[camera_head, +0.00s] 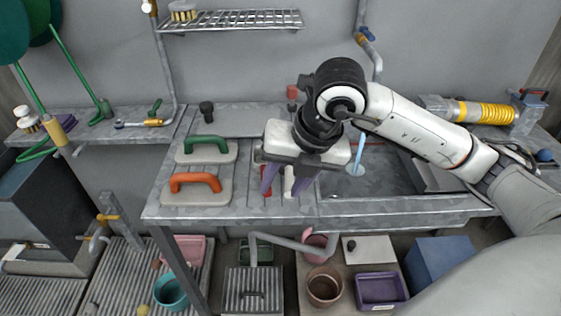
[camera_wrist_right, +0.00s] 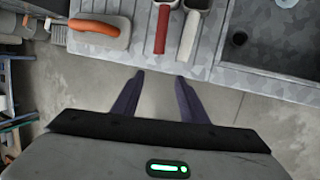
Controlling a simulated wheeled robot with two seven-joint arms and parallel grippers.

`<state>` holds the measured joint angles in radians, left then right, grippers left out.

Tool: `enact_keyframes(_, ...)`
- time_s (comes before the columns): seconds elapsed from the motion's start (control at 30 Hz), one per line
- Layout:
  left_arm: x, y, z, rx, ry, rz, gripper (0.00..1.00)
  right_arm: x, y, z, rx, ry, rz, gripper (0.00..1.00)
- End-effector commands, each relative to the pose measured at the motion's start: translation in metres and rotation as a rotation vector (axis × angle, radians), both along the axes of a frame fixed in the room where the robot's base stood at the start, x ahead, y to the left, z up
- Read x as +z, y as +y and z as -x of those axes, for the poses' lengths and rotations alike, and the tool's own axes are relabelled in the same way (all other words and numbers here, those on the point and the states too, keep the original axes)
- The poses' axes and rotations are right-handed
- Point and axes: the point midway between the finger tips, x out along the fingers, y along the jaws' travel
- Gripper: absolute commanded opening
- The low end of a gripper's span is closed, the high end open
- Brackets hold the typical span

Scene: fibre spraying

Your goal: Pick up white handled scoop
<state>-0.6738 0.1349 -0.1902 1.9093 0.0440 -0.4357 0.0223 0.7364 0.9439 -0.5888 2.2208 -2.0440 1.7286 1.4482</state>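The white handled scoop (camera_wrist_right: 188,35) lies on the metal worktop, its handle pointing toward the near edge. In the head view its white handle (camera_head: 289,181) shows between the fingers of my right gripper (camera_head: 283,193), and the gripper hides the rest of it. In the right wrist view my right gripper (camera_wrist_right: 160,76) is open and empty, with its fingertips short of the handle and seen against the floor beyond the worktop edge. A red handled scoop (camera_wrist_right: 162,28) lies just left of the white one. My left gripper is not in view.
Floats with a green handle (camera_head: 205,144) and an orange handle (camera_head: 195,182) lie left of the scoops. A sink basin (camera_head: 375,182) is at the right. Below the worktop stand a purple tray (camera_head: 381,290) and several buckets.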

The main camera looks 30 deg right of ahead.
Motion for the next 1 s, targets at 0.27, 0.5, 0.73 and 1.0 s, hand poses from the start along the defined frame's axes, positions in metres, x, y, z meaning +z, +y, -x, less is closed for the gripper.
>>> enact_keyframes(0.27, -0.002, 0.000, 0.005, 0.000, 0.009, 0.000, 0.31, 0.005, -0.050, -0.018, -0.157, -0.065, 0.143, 0.39)
enact_keyframes(0.5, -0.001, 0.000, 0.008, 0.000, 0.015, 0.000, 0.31, -0.021, -0.052, -0.031, -0.153, -0.068, 0.140, 0.39)
enact_keyframes(0.73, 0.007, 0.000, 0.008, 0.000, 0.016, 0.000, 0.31, -0.043, -0.057, -0.041, -0.153, -0.064, 0.139, 0.39)
enact_keyframes(1.0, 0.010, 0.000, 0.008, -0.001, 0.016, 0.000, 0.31, -0.070, -0.060, -0.053, -0.149, -0.067, 0.137, 0.39)
